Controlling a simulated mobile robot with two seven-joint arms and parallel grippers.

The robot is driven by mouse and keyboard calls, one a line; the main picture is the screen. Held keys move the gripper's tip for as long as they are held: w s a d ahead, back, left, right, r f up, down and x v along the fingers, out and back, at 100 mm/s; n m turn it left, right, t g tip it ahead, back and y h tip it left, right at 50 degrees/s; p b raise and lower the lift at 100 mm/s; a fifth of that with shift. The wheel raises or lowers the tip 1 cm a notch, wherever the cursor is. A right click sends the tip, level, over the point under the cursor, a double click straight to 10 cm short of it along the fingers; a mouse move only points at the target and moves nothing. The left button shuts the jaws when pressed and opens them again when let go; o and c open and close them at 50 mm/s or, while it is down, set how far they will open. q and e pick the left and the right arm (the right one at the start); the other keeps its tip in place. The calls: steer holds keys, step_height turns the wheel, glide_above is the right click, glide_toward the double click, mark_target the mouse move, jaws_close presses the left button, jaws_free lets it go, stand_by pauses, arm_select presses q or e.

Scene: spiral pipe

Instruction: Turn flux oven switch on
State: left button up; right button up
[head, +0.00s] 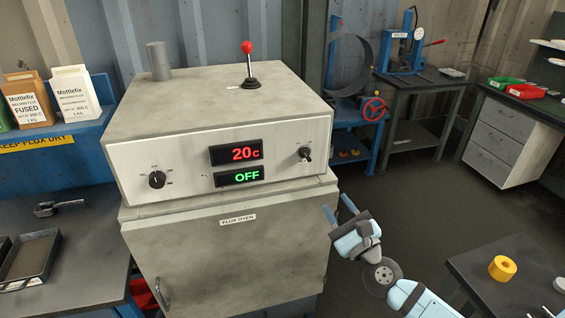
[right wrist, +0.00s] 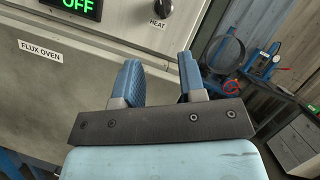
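The flux oven (head: 215,135) is a grey box in the head view, with a red "20c" display (head: 236,152) and a green "OFF" display (head: 240,177). A black knob (head: 157,180) is at the panel's left. A black switch (head: 305,153) is at the panel's right; the right wrist view shows it as a knob (right wrist: 158,11) labelled HEAT. A red-balled lever (head: 248,66) stands upright on top. My right gripper (head: 338,206) is open and empty, below and right of the right switch, apart from it. It also shows open in the right wrist view (right wrist: 158,72). My left gripper is out of view.
Flux packets (head: 72,95) stand on a blue shelf at the left. A black tray (head: 28,258) lies on the left bench. A dark table with a yellow ring (head: 502,268) is at the lower right. Floor is open between oven and drawers (head: 500,155).

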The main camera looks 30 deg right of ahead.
mark_target(309, 158)
steer(key=p+x, duration=0.1)
steer(key=x, duration=0.3)
steer(key=p+x, duration=0.2)
steer(key=x, duration=0.2)
steer(key=p+x, duration=0.2)
steer(key=x, duration=0.2)
steer(key=shift+w+d+r, duration=0.1)
steer(key=shift+r, duration=0.25)
steer(key=shift+w, duration=0.55)
steer(key=shift+r, duration=0.1)
jaws_close()
